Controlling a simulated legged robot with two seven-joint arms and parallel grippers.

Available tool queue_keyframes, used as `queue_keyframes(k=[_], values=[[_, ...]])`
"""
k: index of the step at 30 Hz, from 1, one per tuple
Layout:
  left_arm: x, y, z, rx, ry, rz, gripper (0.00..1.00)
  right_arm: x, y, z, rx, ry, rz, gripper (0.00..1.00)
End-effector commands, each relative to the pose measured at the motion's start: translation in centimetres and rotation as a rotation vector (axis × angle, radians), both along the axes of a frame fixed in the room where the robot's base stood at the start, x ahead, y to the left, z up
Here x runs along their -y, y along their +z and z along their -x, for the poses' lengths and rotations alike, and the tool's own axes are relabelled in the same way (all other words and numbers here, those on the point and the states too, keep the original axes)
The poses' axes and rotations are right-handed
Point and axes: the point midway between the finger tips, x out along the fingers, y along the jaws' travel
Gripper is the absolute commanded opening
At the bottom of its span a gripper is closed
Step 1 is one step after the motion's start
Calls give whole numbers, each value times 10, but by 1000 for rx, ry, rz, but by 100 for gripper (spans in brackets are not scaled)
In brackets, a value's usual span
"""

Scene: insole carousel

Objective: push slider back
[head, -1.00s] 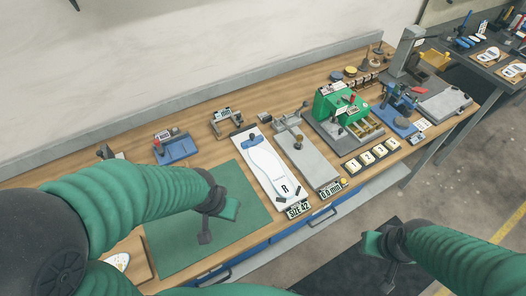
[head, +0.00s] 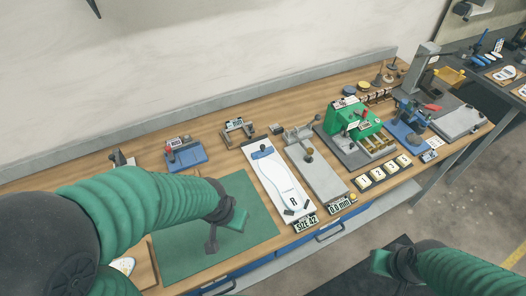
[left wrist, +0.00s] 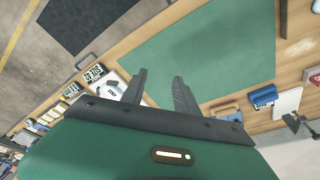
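A white board (head: 262,183) marked SIZE 42 lies on the bench and bears a white insole shape (head: 285,186) marked R. A blue piece (head: 262,152) sits across its far end. To its right is a grey plate (head: 322,180) with a dark knob (head: 309,155) and a 0.0 mm label. I cannot tell for sure which part is the slider. My left gripper (head: 212,244) is over the green mat (head: 190,258), left of the board and apart from it. Its two fingers (left wrist: 158,78) are spread and empty in the left wrist view. My right gripper (head: 388,270) is off the bench's front edge, its fingers unclear.
A blue fixture (head: 186,157) and a grey bracket (head: 238,131) stand behind the mat. A green machine (head: 352,122), numbered blocks (head: 383,170) and a blue press (head: 408,128) stand to the right. The mat is bare around my left gripper.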

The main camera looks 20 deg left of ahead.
Motion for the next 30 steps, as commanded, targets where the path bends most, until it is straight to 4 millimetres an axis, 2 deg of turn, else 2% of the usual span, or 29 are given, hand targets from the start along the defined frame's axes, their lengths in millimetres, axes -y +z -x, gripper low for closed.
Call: queue_keyframes(k=[5,7,8,11,14,15,18,21,25,30], values=[[0,0,0,0,0,0,36,0,0,0,0,0,0,0],[0,-2,-2,5,0,-1,43,0,-2,0,0,0,0,0],[-1,-6,-6,18,1,-2,43,0,-6,0,0,0,0,0],[-9,-35,-42,142,9,-11,43,0,-35,0,1,0,0,0],[-22,-65,-106,376,12,-21,43,0,-77,0,0,0,0,0],[-26,-72,-131,480,11,-22,43,0,-92,1,-1,0,0,0],[-35,-75,-180,713,8,-16,43,0,-121,0,-1,0,0,0],[-39,-67,-206,872,3,-5,43,0,-134,0,-1,0,0,0],[-40,-55,-218,949,1,0,43,0,-134,0,0,0,0,0],[-39,-64,-243,948,-1,2,43,0,-131,0,1,0,0,0]])
